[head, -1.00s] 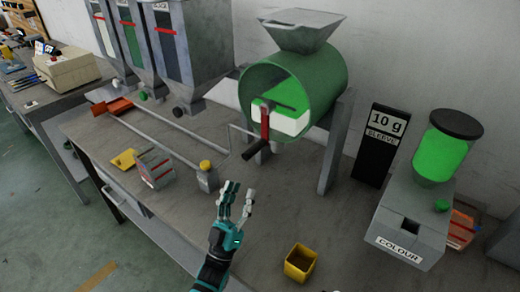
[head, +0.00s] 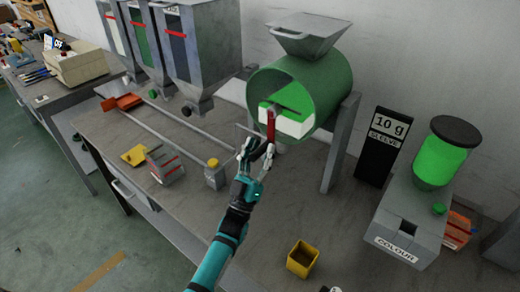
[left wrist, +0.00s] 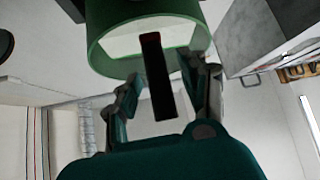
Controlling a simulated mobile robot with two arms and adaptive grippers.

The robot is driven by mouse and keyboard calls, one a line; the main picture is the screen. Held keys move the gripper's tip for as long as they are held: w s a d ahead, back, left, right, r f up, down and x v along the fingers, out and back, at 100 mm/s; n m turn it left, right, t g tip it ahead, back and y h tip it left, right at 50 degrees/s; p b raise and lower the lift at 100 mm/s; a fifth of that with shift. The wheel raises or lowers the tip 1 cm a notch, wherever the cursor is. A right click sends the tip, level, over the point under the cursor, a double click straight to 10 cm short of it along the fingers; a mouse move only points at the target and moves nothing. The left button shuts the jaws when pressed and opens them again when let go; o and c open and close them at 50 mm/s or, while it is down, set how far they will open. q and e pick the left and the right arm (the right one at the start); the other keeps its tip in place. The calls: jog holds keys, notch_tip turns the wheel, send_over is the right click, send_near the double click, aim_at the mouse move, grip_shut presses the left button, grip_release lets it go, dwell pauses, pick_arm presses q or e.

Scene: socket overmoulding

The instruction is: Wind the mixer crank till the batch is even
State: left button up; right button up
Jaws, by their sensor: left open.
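The mixer is a green drum (head: 325,85) lying on its side in a grey frame, with a hopper on top. Its open end shows a batch (head: 290,122) of separate bright green and white areas. A red crank arm (head: 271,125) hangs down in front of it. My left gripper (head: 256,148) is at the crank's lower end, with its fingers spread. In the left wrist view the black crank handle (left wrist: 158,85) lies between the two open fingers, with visible gaps at both sides. In the head view the fingers hide most of the handle. My right gripper is not seen.
Grey hoppers (head: 200,55) stand at the back left. A yellow-topped post (head: 214,174) is left of my gripper. A yellow cup (head: 302,258) stands at the front; the colour dispenser (head: 405,225) and black 10 g sign (head: 381,148) are right. Bench between cup and mixer is clear.

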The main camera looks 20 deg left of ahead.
pick_arm(q)
jog(key=shift+c, duration=0.3)
grip_shut()
jog(key=shift+a+m+h+b, duration=0.15)
jog(key=shift+m+h+b, duration=0.2)
jog(key=shift+m+h, duration=0.35)
